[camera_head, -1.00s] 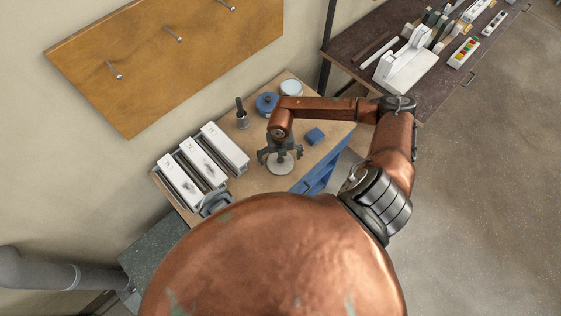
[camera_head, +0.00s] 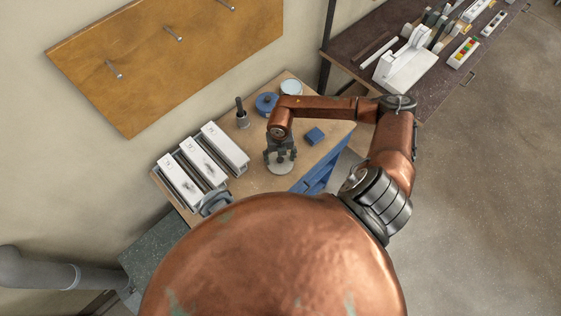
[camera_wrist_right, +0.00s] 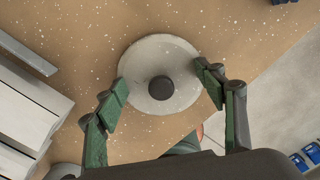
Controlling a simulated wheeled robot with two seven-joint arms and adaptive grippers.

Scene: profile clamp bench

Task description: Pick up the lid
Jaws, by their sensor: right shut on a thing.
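The lid (camera_head: 279,169) is a pale grey round disc lying at the bench top near its right front edge. In the right wrist view the lid (camera_wrist_right: 160,50) shows a dark round knob at its middle. My right gripper (camera_head: 280,158) points down over it and is shut on it. In the right wrist view the dark green fingers of my right gripper (camera_wrist_right: 164,84) stand at opposite sides of the disc's rim. I cannot tell any gap between lid and bench.
Three white-topped long units (camera_head: 203,162) stand left on the wooden bench (camera_head: 250,182). A dark-handled tool (camera_head: 241,112), a blue round container (camera_head: 266,104), a pale round tub (camera_head: 291,87) and a blue block (camera_head: 314,136) stand farther back. A dark side table (camera_head: 350,52) is behind right.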

